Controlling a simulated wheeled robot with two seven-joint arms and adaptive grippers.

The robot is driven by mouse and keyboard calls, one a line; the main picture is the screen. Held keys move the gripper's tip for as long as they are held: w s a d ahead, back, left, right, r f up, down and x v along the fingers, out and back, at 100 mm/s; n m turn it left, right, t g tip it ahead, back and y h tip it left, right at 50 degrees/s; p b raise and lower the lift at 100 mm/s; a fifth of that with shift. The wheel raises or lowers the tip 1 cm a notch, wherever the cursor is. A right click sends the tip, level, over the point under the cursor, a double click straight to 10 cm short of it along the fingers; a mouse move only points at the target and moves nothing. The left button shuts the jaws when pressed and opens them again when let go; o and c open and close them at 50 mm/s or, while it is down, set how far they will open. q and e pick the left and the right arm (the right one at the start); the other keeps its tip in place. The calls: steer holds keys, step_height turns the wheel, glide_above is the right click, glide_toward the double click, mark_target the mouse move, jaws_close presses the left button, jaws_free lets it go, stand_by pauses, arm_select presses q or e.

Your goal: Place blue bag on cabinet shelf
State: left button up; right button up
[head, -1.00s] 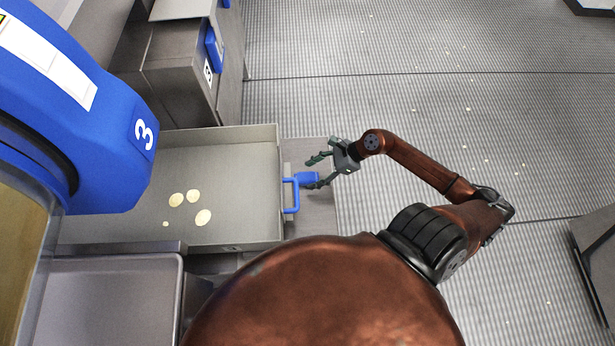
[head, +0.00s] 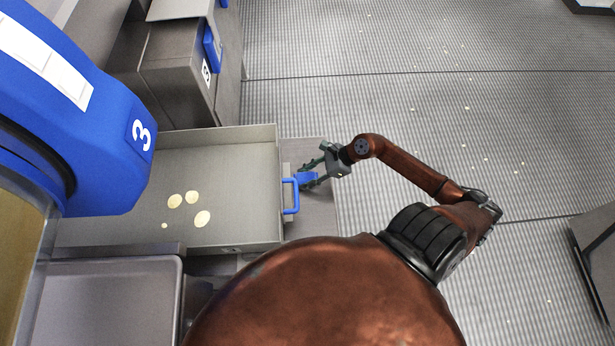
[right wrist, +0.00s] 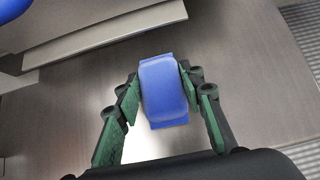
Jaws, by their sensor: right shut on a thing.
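The blue bag (right wrist: 163,88) is a small blue packet on the grey metal surface beside the tray. My right gripper (right wrist: 161,100) is shut on it, with green fingers on both sides of the bag. In the head view the right gripper (head: 314,172) is just right of the tray's blue handle, and the bag (head: 306,180) is partly hidden by the fingers. My left gripper is not in view. I cannot tell which surface here is the cabinet shelf.
A grey tray (head: 262,150) with several pale chips and a blue handle (head: 291,196) lies left of the gripper. A blue drum marked 3 (head: 110,140) fills the upper left. Grey cabinets (head: 180,75) stand behind. The ribbed floor (head: 420,110) at right is open.

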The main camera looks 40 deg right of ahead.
steer(key=c, duration=0.4)
steer(key=shift+r, duration=0.1)
